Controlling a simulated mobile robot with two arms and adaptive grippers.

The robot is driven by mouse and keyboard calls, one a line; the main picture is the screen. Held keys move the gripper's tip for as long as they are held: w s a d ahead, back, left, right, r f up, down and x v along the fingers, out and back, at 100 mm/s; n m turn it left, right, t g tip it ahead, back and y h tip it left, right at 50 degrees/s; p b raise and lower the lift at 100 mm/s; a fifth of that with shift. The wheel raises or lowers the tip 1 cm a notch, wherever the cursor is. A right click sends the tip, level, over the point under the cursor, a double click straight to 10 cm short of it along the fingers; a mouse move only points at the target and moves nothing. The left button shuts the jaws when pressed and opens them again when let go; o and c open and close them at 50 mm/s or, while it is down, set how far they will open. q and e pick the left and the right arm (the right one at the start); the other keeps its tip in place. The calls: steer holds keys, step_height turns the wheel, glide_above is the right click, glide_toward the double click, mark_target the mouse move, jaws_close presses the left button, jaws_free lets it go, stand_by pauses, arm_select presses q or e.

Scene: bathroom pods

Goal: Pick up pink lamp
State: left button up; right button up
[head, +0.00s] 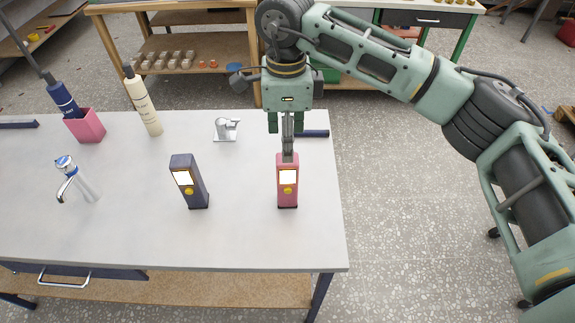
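The pink lamp (288,193) stands upright near the right end of the grey table, with a lit white panel and a yellow button facing me. My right gripper (288,157) points straight down at the lamp's top, and its narrow grey fingers meet or overlap the top edge in the picture. The fingers are seen nearly edge-on, so I cannot tell whether they are apart or shut on the lamp. The lamp's base appears to be on the table. My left gripper is out of view.
A dark blue lamp (188,183) of similar shape stands left of the pink one. A silver fixture (227,130), a cream bottle (143,105), a pink cup (86,127) holding a dark bottle, and a faucet (75,180) stand further left. The table's front right is clear.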

mark_target(287, 182)
steer(key=shift+s+f+p, duration=0.35)
steer(key=shift+s+f, duration=0.2)
steer(key=shift+s, duration=0.3)
steer(key=shift+f+p, duration=0.75)
steer(key=shift+f, duration=0.15)
steer(key=f, duration=0.1)
steer(key=w+f+p, duration=0.1)
steer(key=f, duration=0.1)
steer(key=shift+s+f, duration=0.1)
steer(key=shift+f, duration=0.35)
steer(key=c, duration=1.3)
jaws_close()
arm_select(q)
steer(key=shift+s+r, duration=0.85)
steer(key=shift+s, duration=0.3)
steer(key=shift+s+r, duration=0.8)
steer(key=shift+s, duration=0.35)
